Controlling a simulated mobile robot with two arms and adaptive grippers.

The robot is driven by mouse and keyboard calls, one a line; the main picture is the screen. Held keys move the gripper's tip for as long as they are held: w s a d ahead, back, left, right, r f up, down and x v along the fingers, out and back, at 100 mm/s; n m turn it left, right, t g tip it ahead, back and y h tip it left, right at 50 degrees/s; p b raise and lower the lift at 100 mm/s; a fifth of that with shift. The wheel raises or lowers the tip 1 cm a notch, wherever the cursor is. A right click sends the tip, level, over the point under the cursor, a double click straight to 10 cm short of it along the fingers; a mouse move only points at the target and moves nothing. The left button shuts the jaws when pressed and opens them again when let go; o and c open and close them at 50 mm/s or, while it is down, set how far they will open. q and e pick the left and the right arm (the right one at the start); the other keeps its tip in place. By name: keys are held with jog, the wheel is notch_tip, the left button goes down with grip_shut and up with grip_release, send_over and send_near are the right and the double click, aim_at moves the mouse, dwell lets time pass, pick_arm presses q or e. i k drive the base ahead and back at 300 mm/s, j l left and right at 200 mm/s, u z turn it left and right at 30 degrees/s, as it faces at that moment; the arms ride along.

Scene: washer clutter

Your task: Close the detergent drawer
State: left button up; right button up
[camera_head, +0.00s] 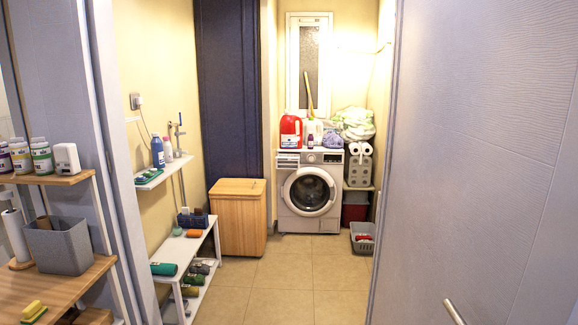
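A white front-loading washer (309,222) stands against the back wall of a small room, beyond a doorway. Its round door (309,191) looks shut. The detergent drawer (288,160) is at the washer's upper left; it is small from here, and I cannot tell how far it stands out. A red detergent jug (291,132) and a white bottle (314,128) stand on top of the washer. Neither of my grippers is in view.
A tiled floor (290,270) leads clear to the washer. A wooden hamper (237,220) and a low white shelf (196,240) stand left. A grey basket (362,240) sits right of the washer. A large grey door panel (480,150) fills the right side.

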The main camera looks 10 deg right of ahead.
aim_at(285, 160)
jog(key=i+z, duration=0.35)
jog(key=i, duration=3.35)
jog(key=l, duration=0.1)
